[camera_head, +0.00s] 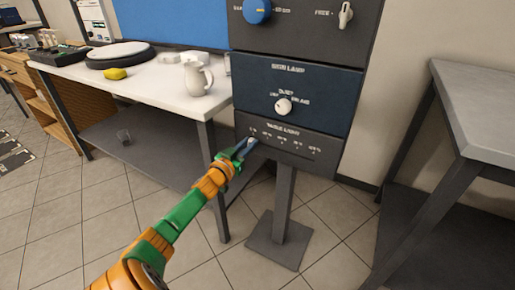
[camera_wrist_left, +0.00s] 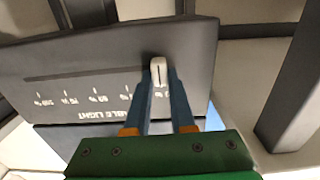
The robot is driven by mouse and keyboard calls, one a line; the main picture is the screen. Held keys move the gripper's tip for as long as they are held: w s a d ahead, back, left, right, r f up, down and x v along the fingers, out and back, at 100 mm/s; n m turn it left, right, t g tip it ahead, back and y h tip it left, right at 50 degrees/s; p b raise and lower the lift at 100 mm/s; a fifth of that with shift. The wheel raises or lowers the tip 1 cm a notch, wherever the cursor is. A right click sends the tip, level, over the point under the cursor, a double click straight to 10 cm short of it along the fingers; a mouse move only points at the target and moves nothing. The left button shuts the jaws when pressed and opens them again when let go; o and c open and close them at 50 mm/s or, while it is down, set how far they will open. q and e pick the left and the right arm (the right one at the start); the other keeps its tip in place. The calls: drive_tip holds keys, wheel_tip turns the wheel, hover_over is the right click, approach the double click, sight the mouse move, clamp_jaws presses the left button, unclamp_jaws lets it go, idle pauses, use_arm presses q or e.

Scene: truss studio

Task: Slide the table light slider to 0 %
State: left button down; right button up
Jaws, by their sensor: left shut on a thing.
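The table light panel (camera_head: 300,153) is the dark lower section of the control post, with a row of percent marks rising from left to right. It also shows upside down in the left wrist view (camera_wrist_left: 60,60). The small white slider knob (camera_wrist_left: 158,71) stands at the low end of the row, past the 25 % mark. The 0 % mark is mostly hidden by the knob and fingers. My left gripper (camera_head: 250,143) reaches the panel's left end. In the wrist view its blue fingers (camera_wrist_left: 160,88) are shut on the knob, one on each side. My right gripper is not in view.
A white table (camera_head: 150,88) with a jug (camera_head: 197,75) stands left; a grey table (camera_head: 480,100) stands right.

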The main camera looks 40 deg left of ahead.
use_arm(q)
drive_tip(key=shift+a, duration=0.1)
drive_tip(key=c, duration=0.8)
unclamp_jaws()
drive_tip(key=shift+s+a, duration=0.1)
drive_tip(key=shift+a, duration=0.05)
drive_tip(key=shift+o, duration=0.2)
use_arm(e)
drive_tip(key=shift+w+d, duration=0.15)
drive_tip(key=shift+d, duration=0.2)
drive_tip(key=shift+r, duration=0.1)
use_arm(q)
drive_tip(key=shift+s+p, duration=0.3)
drive_tip(key=shift+s, duration=0.05)
drive_tip(key=p+v, duration=0.2)
drive_tip(key=v, duration=0.4)
drive_tip(key=shift+s, duration=0.15)
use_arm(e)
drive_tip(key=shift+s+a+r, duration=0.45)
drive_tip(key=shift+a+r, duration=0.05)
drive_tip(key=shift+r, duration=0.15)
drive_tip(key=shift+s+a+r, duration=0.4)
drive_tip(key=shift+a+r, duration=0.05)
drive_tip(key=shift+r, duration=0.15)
